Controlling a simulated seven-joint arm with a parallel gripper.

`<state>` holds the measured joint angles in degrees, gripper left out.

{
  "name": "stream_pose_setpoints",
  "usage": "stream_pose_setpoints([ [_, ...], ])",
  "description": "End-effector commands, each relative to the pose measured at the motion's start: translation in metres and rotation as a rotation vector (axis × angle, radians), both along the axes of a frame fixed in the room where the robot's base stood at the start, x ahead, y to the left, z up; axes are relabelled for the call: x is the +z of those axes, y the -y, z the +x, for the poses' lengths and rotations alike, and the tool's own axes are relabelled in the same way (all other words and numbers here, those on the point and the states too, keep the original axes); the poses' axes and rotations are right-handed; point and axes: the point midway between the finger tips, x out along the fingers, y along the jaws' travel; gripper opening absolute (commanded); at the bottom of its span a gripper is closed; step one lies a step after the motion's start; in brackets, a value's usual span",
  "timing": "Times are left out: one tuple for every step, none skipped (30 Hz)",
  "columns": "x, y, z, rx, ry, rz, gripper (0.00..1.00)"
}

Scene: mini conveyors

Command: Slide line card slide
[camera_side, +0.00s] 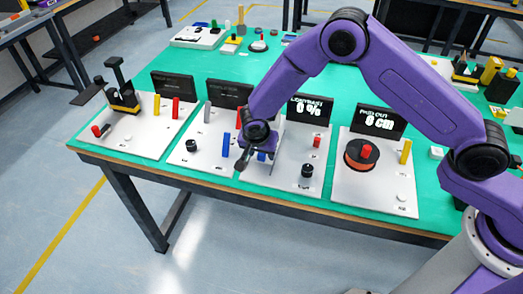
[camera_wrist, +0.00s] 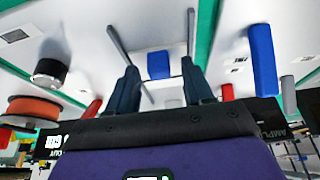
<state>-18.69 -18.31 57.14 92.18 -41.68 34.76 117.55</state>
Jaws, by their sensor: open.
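A small blue block (camera_side: 262,156) is at that panel's left side, partly hidden by my gripper. In the wrist view my gripper (camera_wrist: 150,20) is open, with its two fingers apart. The blue block (camera_wrist: 158,65) shows between them with space on both sides; I cannot tell its height relative to the fingertips. The same panel carries a black knob (camera_side: 307,171) and a red piece (camera_side: 317,142). No line card is clearly identifiable.
The panel to the left has a tall blue post (camera_side: 226,145), a red post (camera_side: 239,118) and a black knob (camera_side: 191,146). The panel to the right has an orange disc (camera_side: 361,154) and a yellow post (camera_side: 405,152). The green table's front edge (camera_side: 240,199) is close.

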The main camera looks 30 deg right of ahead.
Motion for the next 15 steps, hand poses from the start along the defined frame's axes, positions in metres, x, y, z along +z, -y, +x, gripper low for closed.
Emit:
stream_pose_setpoints([
  [-0.0003,0.0003,0.0003,-0.001,0.0,0.0,0.51],
  [-0.0002,0.0002,0.0003,-0.001,0.0,0.0,0.51],
  [-0.0001,0.0002,0.0003,-0.001,0.0,0.0,0.51],
  [-0.0001,0.0002,0.0003,-0.001,0.0,0.0,0.51],
  [0.0,0.0002,0.0003,-0.001,0.0,0.0,0.51],
  [0.0,0.0002,0.0003,-0.001,0.0,0.0,0.51],
  [0.0,0.0002,0.0003,-0.001,0.0,0.0,0.41],
  [0.0001,0.0001,0.0002,0.0,0.0,0.0,0.32],
  [0.0001,0.0001,0.0001,0.0,0.0,0.0,0.18],
  [0.0002,0.0001,0.0001,0.0,0.0,0.0,0.09],
  [0.0002,0.0001,0.0001,0.0,0.0,0.0,0.0],
  [0.0001,0.0,0.0,0.0,0.0,0.0,0.0],
  [0.0001,0.0,0.0,0.0,0.0,0.0,0.0],
  [0.0002,0.0,0.0,0.0,0.0,0.0,0.0],
  [0.0002,0.0003,0.0003,0.0,0.0,0.0,0.0],
])
